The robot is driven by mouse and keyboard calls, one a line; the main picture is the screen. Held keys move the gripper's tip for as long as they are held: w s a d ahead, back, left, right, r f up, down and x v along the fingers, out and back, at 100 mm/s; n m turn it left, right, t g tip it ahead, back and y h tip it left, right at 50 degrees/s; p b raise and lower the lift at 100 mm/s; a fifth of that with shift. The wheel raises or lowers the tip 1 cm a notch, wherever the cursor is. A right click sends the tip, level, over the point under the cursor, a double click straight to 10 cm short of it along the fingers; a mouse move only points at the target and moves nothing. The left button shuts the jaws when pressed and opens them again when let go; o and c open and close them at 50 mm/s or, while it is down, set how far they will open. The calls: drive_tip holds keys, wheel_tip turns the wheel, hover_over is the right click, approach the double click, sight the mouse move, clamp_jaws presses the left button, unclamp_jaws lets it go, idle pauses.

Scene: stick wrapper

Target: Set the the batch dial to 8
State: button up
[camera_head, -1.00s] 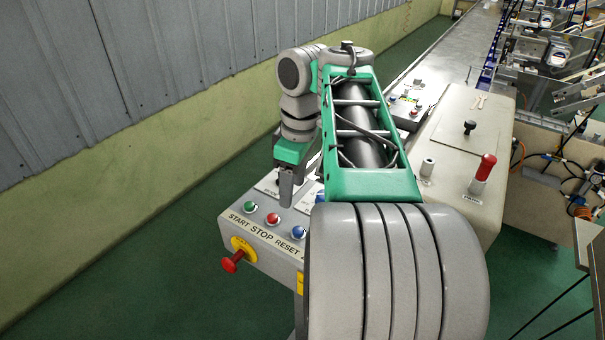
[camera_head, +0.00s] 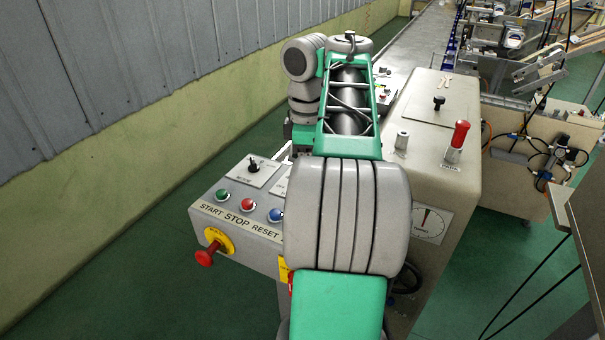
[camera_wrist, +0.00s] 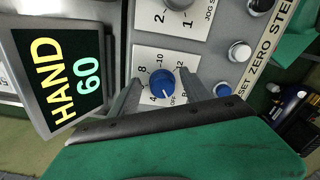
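The batch dial (camera_wrist: 163,90) is a blue knob on a white plate (camera_wrist: 166,63) in the wrist view. Printed numbers, including 8, 10 and 12, run around it. A pale pointer mark shows on the knob, but I cannot tell exactly which number it points at. My gripper (camera_wrist: 159,80) is open, with one finger on each side of the knob and visible gaps between. I cannot tell how far its tips are above the panel. In the head view, my gripper and the batch dial are hidden behind my arm.
A HAND 60 display (camera_wrist: 62,75) stands left of the dial. In the head view the panel has green, red (camera_head: 247,204) and blue buttons and a red emergency knob (camera_head: 207,254).

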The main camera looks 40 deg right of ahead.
drive_tip(key=shift+s+d+r, duration=0.1)
drive_tip(key=shift+c, duration=1.4)
drive_tip(key=shift+w+a, duration=0.4)
drive_tip(key=shift+a, duration=0.25)
drive_tip(key=c, duration=0.3)
drive_tip(key=shift+w, duration=0.1)
clamp_jaws()
